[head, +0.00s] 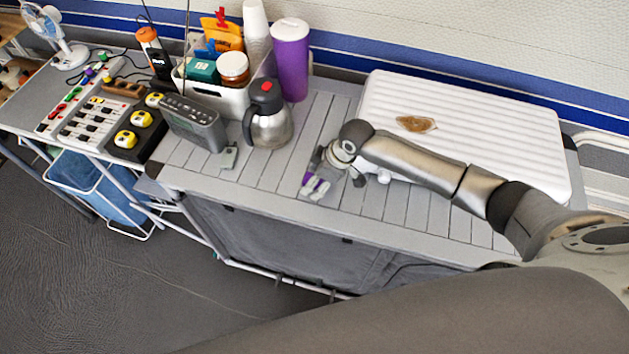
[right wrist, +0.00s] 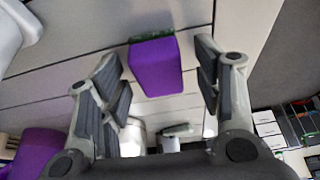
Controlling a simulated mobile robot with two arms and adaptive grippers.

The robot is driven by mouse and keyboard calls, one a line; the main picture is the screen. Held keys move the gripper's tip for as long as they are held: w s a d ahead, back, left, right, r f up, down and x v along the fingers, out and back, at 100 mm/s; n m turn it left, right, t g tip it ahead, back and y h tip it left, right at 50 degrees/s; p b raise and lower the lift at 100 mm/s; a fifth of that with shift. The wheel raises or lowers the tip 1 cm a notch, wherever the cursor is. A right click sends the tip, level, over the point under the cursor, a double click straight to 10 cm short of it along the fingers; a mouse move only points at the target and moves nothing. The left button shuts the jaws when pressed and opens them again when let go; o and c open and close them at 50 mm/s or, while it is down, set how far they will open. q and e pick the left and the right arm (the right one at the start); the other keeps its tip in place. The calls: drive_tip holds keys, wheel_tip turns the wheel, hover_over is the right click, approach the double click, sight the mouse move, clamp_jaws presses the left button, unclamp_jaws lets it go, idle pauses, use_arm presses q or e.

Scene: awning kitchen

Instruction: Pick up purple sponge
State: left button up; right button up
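The purple sponge (right wrist: 156,66) is a small block with a thin green layer along one edge. In the head view the sponge (head: 313,184) shows only as small purple patches, partly hidden by my right gripper (head: 318,181), near the front edge of the slatted grey counter (head: 240,182). I cannot tell the exact height of the fingers above the counter. My left gripper is not in view.
A steel jug (head: 268,125), a grey radio (head: 193,122) and a purple tumbler (head: 291,60) stand left of and behind the gripper. A white ribbed panel (head: 470,125) lies behind my right arm. The counter's slats are bare between the jug and gripper.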

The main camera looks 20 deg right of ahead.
drive_tip(key=c, duration=0.7)
drive_tip(key=shift+c, duration=0.4)
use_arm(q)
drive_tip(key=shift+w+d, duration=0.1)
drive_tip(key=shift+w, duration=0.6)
use_arm(e)
drive_tip(key=shift+r, duration=0.1)
